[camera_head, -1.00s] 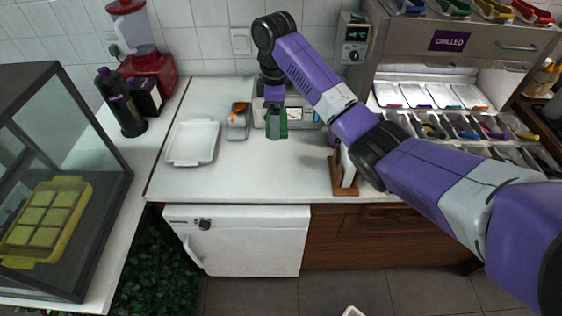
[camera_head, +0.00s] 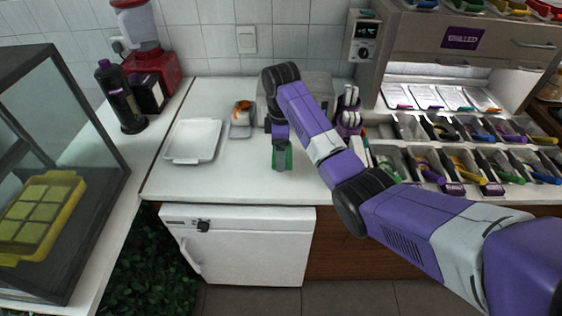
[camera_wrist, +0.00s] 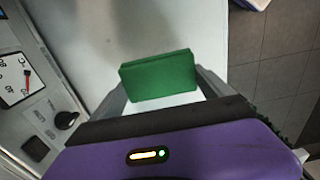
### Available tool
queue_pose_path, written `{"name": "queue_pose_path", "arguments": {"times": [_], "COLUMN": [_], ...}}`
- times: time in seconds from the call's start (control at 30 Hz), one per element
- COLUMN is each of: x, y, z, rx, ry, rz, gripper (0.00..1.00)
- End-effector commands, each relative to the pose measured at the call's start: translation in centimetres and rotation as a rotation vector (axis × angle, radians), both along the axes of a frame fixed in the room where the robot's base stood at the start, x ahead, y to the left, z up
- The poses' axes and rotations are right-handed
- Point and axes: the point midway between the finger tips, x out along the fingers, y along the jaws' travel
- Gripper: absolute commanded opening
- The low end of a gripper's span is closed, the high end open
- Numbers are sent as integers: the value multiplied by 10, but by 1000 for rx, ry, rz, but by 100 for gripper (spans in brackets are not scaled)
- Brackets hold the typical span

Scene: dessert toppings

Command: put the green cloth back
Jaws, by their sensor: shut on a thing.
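The green cloth (camera_head: 288,157) is a small folded block held in my gripper (camera_head: 282,164) over the counter's front part, right of the white tray. In the wrist view the cloth (camera_wrist: 158,75) sits between the two grey fingers of my gripper (camera_wrist: 160,88), which are shut on its sides. The white counter shows beneath it. I cannot tell in the head view whether the cloth touches the counter.
The empty white tray (camera_head: 194,141) and a small container with orange contents (camera_head: 242,113) stand to the left. A grey appliance (camera_head: 312,88) is behind my arm; a dial panel (camera_wrist: 14,80) shows at the wrist view's left. Topping bins (camera_head: 455,160) line the right.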

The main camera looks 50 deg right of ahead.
Motion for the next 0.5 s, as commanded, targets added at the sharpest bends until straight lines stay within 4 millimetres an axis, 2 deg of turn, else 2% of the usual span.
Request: {"name": "queue_pose_path", "arguments": {"times": [0.3,0.5], "x": [-1,0], "y": [0,0], "z": [-40,-44], "rx": [1,0], "ry": [3,0], "rz": [0,0], "gripper": [39,39]}}
